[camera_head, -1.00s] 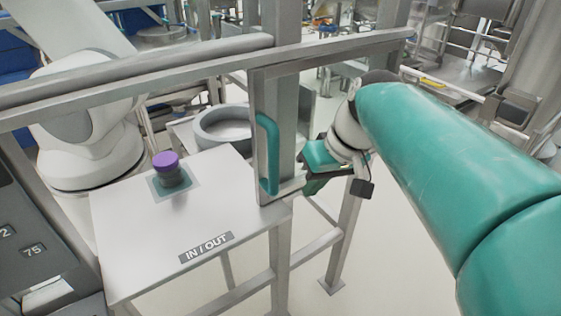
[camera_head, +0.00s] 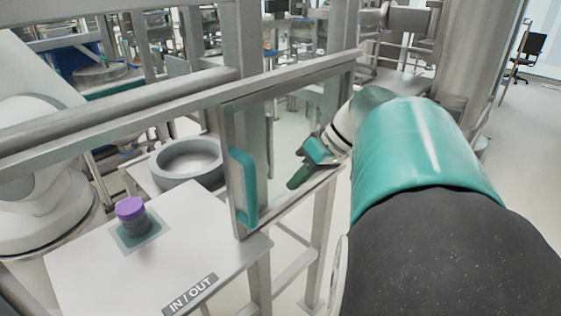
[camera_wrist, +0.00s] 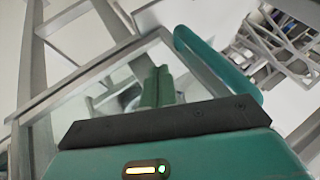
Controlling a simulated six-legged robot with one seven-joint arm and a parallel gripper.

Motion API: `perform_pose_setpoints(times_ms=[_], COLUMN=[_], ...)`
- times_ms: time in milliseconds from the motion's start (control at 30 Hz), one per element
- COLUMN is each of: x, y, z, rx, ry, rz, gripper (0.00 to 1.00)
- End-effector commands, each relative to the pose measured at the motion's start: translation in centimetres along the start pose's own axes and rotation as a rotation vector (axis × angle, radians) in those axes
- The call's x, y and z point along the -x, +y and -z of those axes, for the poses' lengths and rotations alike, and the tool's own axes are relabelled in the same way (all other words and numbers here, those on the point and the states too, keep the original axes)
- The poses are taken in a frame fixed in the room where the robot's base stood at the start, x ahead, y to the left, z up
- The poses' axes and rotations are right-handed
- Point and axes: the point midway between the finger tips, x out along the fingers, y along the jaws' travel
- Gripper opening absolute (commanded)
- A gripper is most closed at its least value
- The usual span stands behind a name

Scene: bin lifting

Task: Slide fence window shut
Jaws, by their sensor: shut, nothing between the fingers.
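The fence window (camera_head: 229,150) is a grey-framed clear panel under the fence rail, in the head view. A teal bar handle (camera_head: 243,187) stands upright on its left edge. The handle also shows in the wrist view (camera_wrist: 216,65), running diagonally down to the right. My gripper (camera_head: 295,181) is to the right of the handle, by the panel's lower right part, apart from the handle. Its green fingers (camera_wrist: 157,78) are together and empty in the wrist view. I cannot tell whether the fingers touch the panel.
A white table marked IN / OUT (camera_head: 90,262) lies left of the panel, bearing a purple-lidded jar (camera_head: 132,216). A grey ring-shaped basin (camera_head: 187,163) stands behind. The fence rail (camera_head: 110,122) and posts border the panel. A white robot arm (camera_head: 38,205) is at the far left.

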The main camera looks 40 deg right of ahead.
Motion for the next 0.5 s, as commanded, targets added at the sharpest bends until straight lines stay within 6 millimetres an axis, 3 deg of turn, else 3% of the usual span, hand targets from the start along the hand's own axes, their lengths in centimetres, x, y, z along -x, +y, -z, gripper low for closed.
perform_pose_setpoints(times_ms=[200, 300, 500], x=[-4.6, -5.2, -6.2], y=[-0.3, -2.1, -3.8], z=[0.0, 0.1, 0.2], rx=[0.002, 0.006, 0.005], ry=[-0.004, -0.001, -0.002], rz=[0.003, 0.001, 0.001], gripper=[0.0, 0.0, 0.0])
